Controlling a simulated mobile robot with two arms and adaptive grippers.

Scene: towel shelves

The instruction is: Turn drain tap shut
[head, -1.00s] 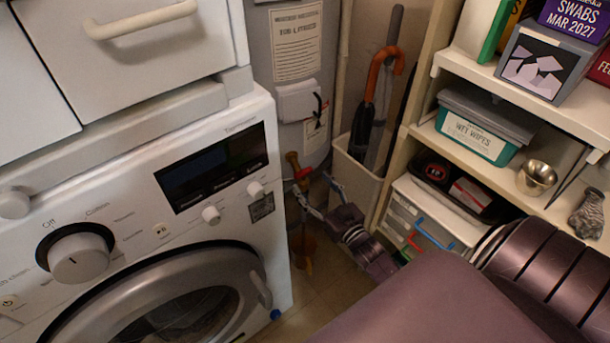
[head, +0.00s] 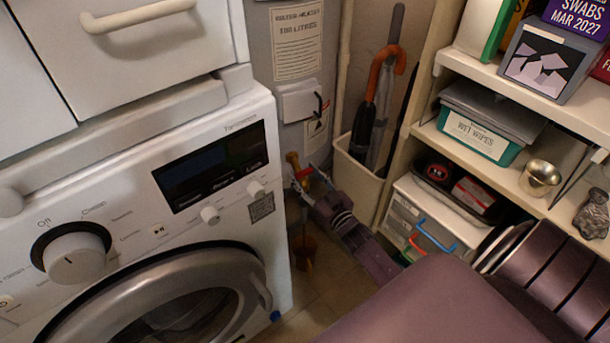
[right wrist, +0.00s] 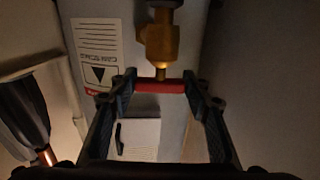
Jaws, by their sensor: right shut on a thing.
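The drain tap is a brass valve (head: 293,160) low on the grey tank, in the gap right of the washing machine. It also shows at the top of the right wrist view (right wrist: 160,42), with its stem running to a red handle (right wrist: 160,86). My right gripper (right wrist: 160,87) is shut on the red handle, one finger at each end of it. In the head view the right gripper (head: 304,176) is at the tap, and the handle is small and partly covered by the fingers. The exact handle angle is hard to judge. My left gripper is not in view.
The washing machine (head: 130,200) stands close on the left. A bin with umbrellas (head: 357,170) and shelves (head: 570,110) are on the right. The gap is narrow.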

